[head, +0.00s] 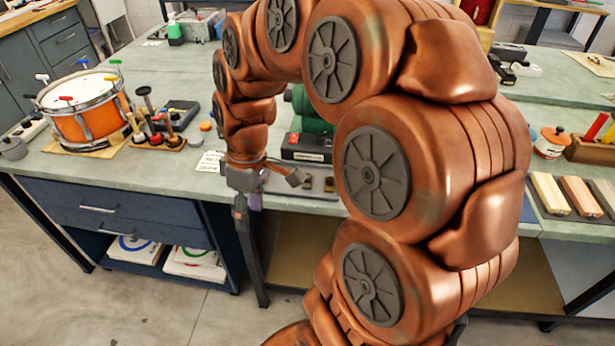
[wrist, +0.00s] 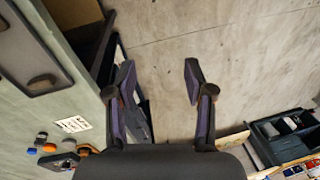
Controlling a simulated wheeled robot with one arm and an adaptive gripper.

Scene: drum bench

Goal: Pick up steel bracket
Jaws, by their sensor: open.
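My gripper (wrist: 158,77) is open and empty, its two fingers spread wide over bare floor in the wrist view. A dark tray (wrist: 22,45) lies on the bench at the upper left of the wrist view, left of the fingers. A small grey metal piece (wrist: 42,84) is at its near end; I cannot tell whether it is the steel bracket. Small grey pieces (head: 329,185) also show beside the gripper in the head view, partly hidden by my arm.
The bench (head: 215,135) carries an orange drum (head: 88,122), a tool stand (head: 160,140), a green machine (head: 310,122) and a white card (head: 210,161). Blue drawers (head: 115,205) are below. At right stand an orange-lidded jar (head: 551,143) and coloured blocks (head: 580,195). The floor in front is clear.

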